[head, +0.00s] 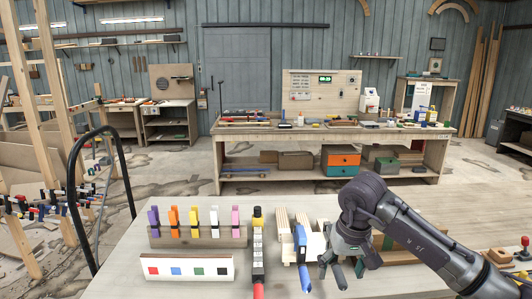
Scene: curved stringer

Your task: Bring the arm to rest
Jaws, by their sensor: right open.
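My right arm comes in from the right edge over the near workbench (150,284). Its dark grey gripper (341,274) hangs low with its fingers pointing down and spread apart. It is open, and nothing shows between its fingers. It is just right of a blue tool (301,248); I cannot tell whether they touch. The wooden pieces behind the gripper are partly hidden by it and the wrist. My left gripper is not in view.
Left of the gripper stand a rack (196,240) of coloured clamps, a white board (189,270) with coloured squares, and a long black tool (257,253) with a red end. At right is a red-knobbed item (524,245). The bench's left front is clear.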

